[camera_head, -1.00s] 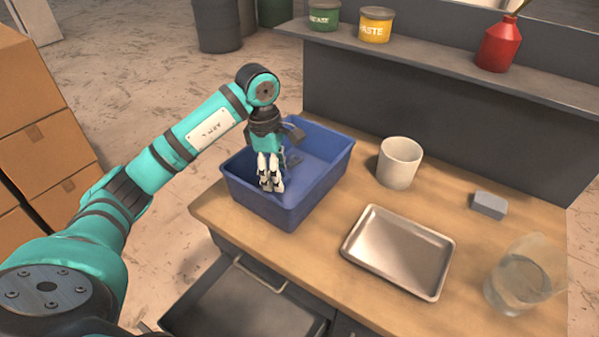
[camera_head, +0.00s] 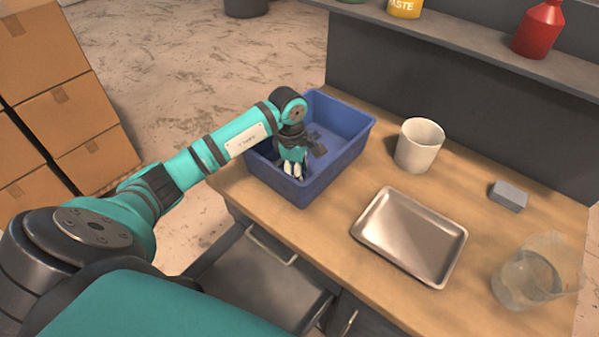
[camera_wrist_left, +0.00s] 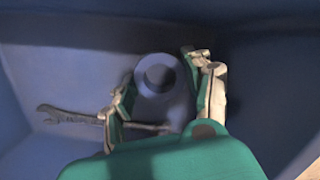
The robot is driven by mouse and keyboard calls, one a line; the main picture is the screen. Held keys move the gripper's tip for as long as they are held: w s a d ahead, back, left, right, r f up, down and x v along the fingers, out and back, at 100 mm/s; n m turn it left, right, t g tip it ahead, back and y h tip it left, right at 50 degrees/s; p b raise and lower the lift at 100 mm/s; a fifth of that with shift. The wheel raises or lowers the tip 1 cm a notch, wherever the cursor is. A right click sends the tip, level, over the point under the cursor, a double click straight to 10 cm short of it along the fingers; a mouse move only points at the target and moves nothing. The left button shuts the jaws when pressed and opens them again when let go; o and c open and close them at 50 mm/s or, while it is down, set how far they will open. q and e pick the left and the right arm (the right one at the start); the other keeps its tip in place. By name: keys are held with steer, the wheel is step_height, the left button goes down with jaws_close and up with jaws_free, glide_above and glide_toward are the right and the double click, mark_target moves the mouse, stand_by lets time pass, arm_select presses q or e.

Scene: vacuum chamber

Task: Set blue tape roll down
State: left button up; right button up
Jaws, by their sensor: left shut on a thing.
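My left gripper (camera_head: 292,171) points down inside the blue bin (camera_head: 333,166), its fingers near the bin's left part. In the left wrist view it (camera_wrist_left: 163,80) is shut on the blue tape roll (camera_wrist_left: 158,76), a round ring with a dark hole between the two fingers. The roll is low in the bin; I cannot tell whether it touches the floor. In the head view the roll is hidden by the fingers and the bin. My right gripper is in neither view.
A wrench (camera_wrist_left: 80,117) lies on the bin floor, passing close by the roll and fingers. On the bench are a white cup (camera_head: 419,146), a metal tray (camera_head: 409,236), a grey block (camera_head: 509,196) and a clear beaker (camera_head: 527,281). An open drawer (camera_head: 262,278) juts out below.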

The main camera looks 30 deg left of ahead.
arm_select(q)
steer(key=shift+f, duration=0.35)
steer(key=o, duration=0.8)
steer(key=shift+c, duration=0.2)
steer(key=shift+r, duration=0.15)
steer(key=shift+r, duration=0.2)
step_height(320, 180, up, 12)
steer(key=a+b, duration=0.1)
steer(key=b, duration=0.2)
steer(key=shift+s+a+f, duration=0.2)
